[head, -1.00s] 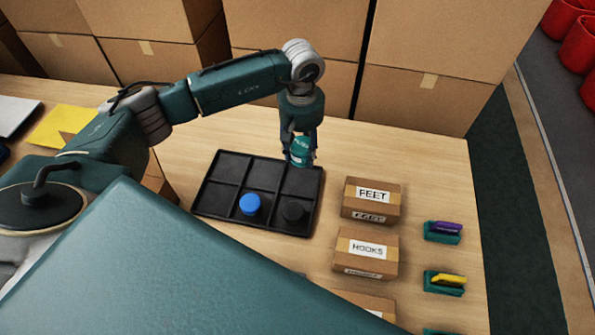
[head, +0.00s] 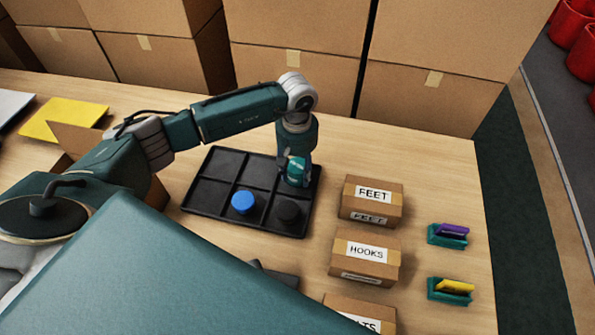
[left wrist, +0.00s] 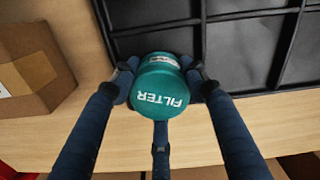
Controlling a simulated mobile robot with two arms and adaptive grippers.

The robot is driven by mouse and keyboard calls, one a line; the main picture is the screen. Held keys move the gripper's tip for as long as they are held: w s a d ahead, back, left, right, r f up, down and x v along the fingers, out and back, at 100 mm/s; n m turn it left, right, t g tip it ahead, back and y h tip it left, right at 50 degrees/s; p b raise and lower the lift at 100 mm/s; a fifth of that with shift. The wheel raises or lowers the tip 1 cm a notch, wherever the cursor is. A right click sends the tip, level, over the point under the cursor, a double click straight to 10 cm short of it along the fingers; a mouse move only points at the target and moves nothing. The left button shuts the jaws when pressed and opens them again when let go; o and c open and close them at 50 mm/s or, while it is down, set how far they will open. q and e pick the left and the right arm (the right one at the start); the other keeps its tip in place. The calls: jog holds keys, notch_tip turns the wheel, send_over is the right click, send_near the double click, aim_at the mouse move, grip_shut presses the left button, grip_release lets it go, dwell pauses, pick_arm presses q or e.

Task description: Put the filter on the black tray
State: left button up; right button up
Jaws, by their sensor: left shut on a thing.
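The filter (head: 296,169) is a teal canister with white lettering. My left gripper (head: 297,160) is shut on it, seen at the far right compartment of the black tray (head: 207,195). In the left wrist view the gripper's fingers clasp the filter (left wrist: 161,88) on both sides, its FILTER label facing the camera. There it overlaps the edge of the tray (left wrist: 240,50). I cannot tell whether the filter touches the tray floor. My right gripper is not in view.
Cardboard boxes labelled FEET (head: 371,200) and HOOKS (head: 364,255) stand right of the tray, with another box below them. Teal holders with a purple piece (head: 452,230) and a yellow piece (head: 453,285) are further right. Large cartons (head: 300,90) line the back.

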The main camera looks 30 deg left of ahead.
aim_at(297, 165)
pick_arm(q)
jog(key=shift+f, duration=0.1)
jog(key=o, duration=1.1)
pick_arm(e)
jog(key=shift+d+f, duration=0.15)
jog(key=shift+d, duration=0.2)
pick_arm(q)
notch_tip(297, 165, up, 12)
jog(key=shift+f+b, duration=0.25)
jog(key=shift+b, duration=0.7)
jog(key=shift+r, duration=0.4)
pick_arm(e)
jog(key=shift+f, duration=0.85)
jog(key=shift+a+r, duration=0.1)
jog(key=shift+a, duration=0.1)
